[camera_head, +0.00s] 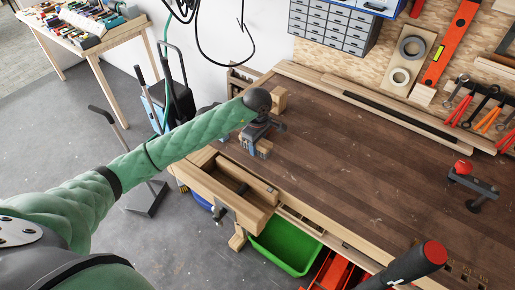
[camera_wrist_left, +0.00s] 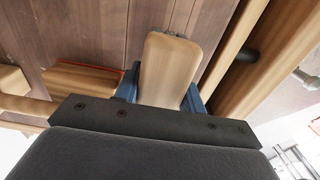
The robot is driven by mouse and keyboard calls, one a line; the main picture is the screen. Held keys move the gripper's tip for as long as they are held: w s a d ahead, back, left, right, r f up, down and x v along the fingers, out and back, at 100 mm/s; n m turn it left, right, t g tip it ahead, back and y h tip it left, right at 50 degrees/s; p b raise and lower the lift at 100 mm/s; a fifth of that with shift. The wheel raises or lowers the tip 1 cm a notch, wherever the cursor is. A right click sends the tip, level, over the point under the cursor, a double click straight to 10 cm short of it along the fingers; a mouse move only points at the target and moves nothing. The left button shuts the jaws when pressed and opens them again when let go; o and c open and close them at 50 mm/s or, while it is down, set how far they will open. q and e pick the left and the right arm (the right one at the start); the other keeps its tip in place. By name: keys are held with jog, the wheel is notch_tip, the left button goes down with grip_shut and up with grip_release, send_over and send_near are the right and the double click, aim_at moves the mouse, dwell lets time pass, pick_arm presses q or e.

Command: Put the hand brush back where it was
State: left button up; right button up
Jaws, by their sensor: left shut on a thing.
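My left gripper (camera_head: 257,142) is over the left end of the workbench, close to its top. It is shut on a pale wooden piece with rounded corners, which looks like the hand brush (camera_wrist_left: 168,70). The blue fingers show on both sides of it in the left wrist view. In the head view only a small part of the hand brush (camera_head: 264,148) shows below the fingers. My right gripper is not in view.
The wooden workbench (camera_head: 350,150) is mostly clear in the middle. A wooden block (camera_head: 279,99) stands just behind my left gripper. A red-topped clamp (camera_head: 463,168) is at the right. A vise (camera_head: 235,195) and a green bin (camera_head: 285,243) are at the front left.

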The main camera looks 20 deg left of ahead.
pick_arm(q)
jog(key=shift+f, duration=1.05)
jog(key=o, duration=0.9)
jog(key=shift+o, duration=0.3)
notch_tip(320, 180, up, 12)
jog(key=shift+r+p, duration=0.1)
jog(key=shift+p, duration=0.7)
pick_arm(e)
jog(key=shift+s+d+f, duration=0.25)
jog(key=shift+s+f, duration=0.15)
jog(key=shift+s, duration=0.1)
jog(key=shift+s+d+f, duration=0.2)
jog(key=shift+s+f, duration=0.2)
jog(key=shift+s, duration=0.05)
